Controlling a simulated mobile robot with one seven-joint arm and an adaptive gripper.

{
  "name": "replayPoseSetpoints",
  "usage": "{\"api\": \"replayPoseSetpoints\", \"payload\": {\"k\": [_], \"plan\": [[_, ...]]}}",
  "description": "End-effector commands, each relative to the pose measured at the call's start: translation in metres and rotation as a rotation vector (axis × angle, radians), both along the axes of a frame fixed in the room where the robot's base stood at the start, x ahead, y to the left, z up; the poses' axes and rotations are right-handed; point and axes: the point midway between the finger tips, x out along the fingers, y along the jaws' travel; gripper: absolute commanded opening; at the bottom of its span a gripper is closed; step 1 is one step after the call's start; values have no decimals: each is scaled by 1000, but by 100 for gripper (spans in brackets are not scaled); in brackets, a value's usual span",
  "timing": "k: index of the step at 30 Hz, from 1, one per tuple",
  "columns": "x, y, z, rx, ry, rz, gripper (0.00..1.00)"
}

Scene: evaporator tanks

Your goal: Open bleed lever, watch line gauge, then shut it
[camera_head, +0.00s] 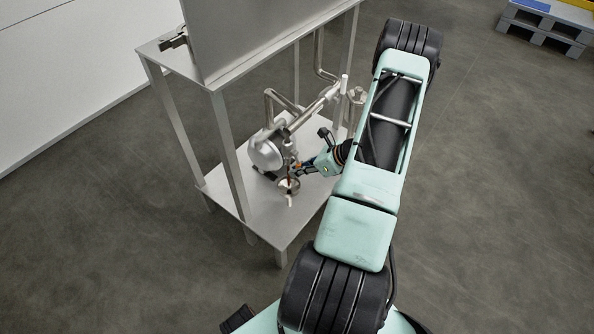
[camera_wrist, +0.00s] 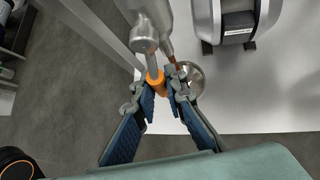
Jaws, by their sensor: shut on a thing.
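The bleed lever, with an orange grip (camera_wrist: 154,82), hangs at the steel pipework in the wrist view. My gripper (camera_wrist: 163,86) has its two blue-padded fingers closed around the lever's end. In the head view my gripper (camera_head: 303,172) is at the pipe outlet below the pump, above the lower shelf, and the lever is too small there to tell its angle. A small round metal cup (camera_wrist: 190,78) sits just behind the fingertips; in the head view the cup (camera_head: 289,187) is under the outlet. No gauge face can be read in either view.
A rounded metal pump or motor (camera_head: 266,154) stands on the lower steel shelf (camera_head: 262,215), beside the lever. Frame legs (camera_head: 228,150) and bent pipes (camera_head: 322,100) crowd the space. A grey pallet (camera_head: 545,25) lies far right. The floor around the stand is clear.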

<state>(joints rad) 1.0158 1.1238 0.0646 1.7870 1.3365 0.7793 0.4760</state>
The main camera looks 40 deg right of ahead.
Motion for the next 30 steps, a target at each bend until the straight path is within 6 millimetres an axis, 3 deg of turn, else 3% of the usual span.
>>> {"api": "replayPoseSetpoints", "payload": {"k": [10, 11, 15, 25, 30], "plan": [[0, -2, 1, -4, -1, -3, 0], [0, -2, 1, -4, -1, -3, 14], [0, -2, 1, -3, -1, -2, 29], [-2, -2, 2, -3, -1, -1, 29], [-15, -12, 18, -5, -1, -2, 29]]}}
